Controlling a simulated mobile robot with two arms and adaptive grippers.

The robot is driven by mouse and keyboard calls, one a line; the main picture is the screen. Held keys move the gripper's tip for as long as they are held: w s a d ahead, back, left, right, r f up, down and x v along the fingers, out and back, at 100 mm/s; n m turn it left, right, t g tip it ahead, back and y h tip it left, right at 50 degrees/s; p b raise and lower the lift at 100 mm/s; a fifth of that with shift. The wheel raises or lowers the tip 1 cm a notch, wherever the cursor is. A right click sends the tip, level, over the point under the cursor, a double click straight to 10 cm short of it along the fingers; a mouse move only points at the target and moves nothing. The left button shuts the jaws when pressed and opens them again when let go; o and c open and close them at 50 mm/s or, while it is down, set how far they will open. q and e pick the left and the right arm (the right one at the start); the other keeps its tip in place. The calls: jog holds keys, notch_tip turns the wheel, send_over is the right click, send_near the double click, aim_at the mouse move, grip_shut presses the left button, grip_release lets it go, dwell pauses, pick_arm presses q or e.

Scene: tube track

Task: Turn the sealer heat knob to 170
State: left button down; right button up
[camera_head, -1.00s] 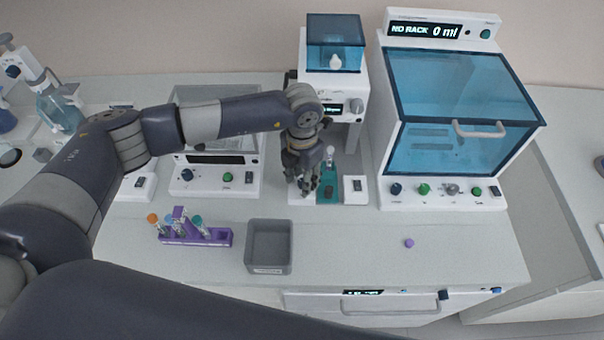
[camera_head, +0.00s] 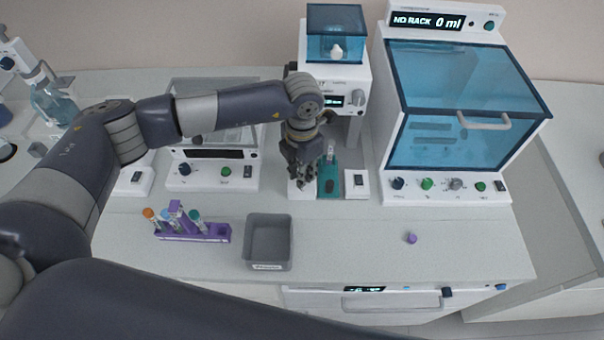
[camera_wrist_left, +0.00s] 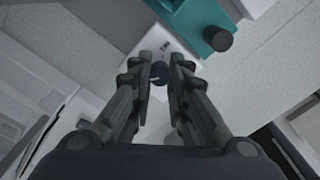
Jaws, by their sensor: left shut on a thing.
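My left gripper (camera_head: 301,184) points down over a small white box at the foot of the white sealer tower (camera_head: 335,72). In the left wrist view its two fingers (camera_wrist_left: 167,68) are closed around a dark blue knob (camera_wrist_left: 159,73) with a pale mark, on the white box (camera_wrist_left: 158,47). The fingers largely hide this knob in the head view. The sealer's display (camera_head: 333,101) is lit, but I cannot read its value. A grey knob (camera_head: 358,98) sits beside the display. My right gripper is not in view.
A teal block (camera_head: 328,181) with a dark round top piece stands right beside the gripper, and a small white switch box (camera_head: 356,183) beyond it. A grey bin (camera_head: 269,264) and a purple tube rack (camera_head: 205,236) stand in front. A purple cap (camera_head: 411,238) lies right.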

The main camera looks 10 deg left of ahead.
pick_arm(q)
jog(key=m+b, duration=0.8)
jog(key=b, duration=0.4)
jog(key=shift+f, duration=0.2)
jog(key=shift+r+m+b, duration=0.25)
jog(key=shift+m+b, duration=0.95)
jog(key=shift+b, duration=0.1)
jog(key=c, duration=1.5)
grip_release()
jog(key=shift+r, duration=0.1)
notch_tip(320, 180, up, 12)
jog(key=shift+f, duration=0.1)
